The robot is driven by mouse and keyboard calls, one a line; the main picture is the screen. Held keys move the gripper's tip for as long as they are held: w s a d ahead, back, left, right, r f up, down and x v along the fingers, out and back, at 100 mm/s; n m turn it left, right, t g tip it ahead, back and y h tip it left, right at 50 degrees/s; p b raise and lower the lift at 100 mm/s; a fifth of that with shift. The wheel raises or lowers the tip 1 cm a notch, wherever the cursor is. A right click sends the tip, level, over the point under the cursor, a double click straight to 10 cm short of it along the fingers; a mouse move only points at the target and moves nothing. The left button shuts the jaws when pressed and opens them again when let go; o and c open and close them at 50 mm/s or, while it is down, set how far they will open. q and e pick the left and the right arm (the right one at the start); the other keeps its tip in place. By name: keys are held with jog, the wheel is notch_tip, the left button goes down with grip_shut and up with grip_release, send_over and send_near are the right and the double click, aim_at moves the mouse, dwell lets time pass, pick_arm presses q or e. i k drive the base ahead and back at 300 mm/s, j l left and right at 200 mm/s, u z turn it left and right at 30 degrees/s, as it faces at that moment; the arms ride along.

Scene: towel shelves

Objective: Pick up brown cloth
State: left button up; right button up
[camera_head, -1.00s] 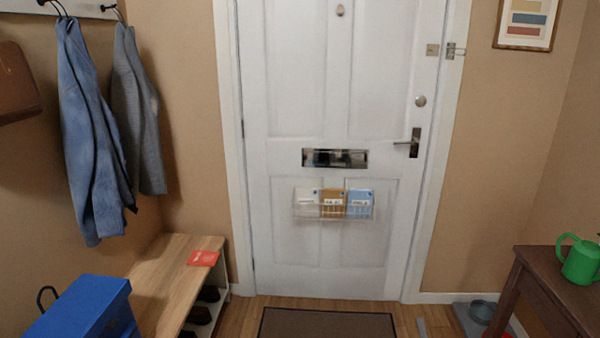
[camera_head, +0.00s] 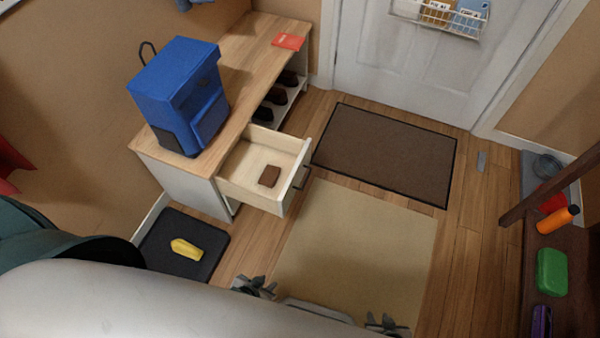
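A small brown item (camera_head: 269,176) lies in the open drawer of the bench. It looks flat and folded, but I cannot tell whether it is cloth. The drawer (camera_head: 240,196) is pulled out toward the beige rug. My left gripper (camera_head: 255,286) shows at the lower middle, well below the drawer in the picture. My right gripper (camera_head: 387,325) is at the bottom edge, further right. Both are small, dark and partly cut off or hidden, so I cannot tell whether they are open. Neither is touching the brown item.
A blue backpack (camera_head: 178,88) stands on the wooden bench (camera_head: 235,62), with a red card (camera_head: 288,42) behind. A black tray (camera_head: 207,242) holds a yellow object (camera_head: 186,249). A brown doormat (camera_head: 385,150) and beige rug (camera_head: 355,240) leave clear floor. A dark table (camera_head: 572,250) stands right.

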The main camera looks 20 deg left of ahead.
aim_at(269, 175)
jog(key=k+u, duration=0.15)
jog(key=u, duration=0.7)
